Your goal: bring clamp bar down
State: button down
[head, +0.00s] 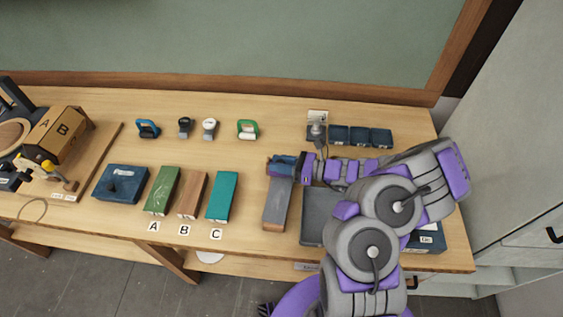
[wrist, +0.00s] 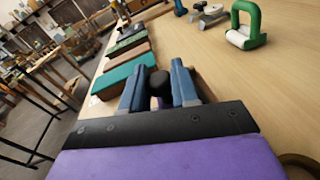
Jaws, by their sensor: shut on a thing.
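My gripper (head: 281,164) is over the far end of a long grey-topped block (head: 277,205) with a wooden base, right of the coloured blocks. In the wrist view its two blue fingers (wrist: 157,88) are closed around a dark round knob (wrist: 158,82). The knob's lower part and whatever it is fixed to are hidden by the fingers and the wrist. I cannot make out a clamp bar clearly in either view, nor tell whether the knob belongs to one.
Green block A (head: 161,190), brown block B (head: 192,195) and teal block C (head: 222,197) lie to the left, beside a blue box (head: 121,184). A green-handled tool (head: 248,129) and small dark blue bins (head: 360,136) stand behind. The bench between tools and blocks is clear.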

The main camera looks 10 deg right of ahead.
jog(key=shift+s+f+n, duration=0.1)
jog(key=shift+f+n, duration=0.1)
jog(key=shift+n, duration=0.2)
jog(key=c, duration=0.9)
grip_release()
jog(key=p+v, duration=0.3)
jog(key=v, duration=1.4)
jog(key=shift+d+f, duration=0.15)
jog(key=shift+d, duration=0.05)
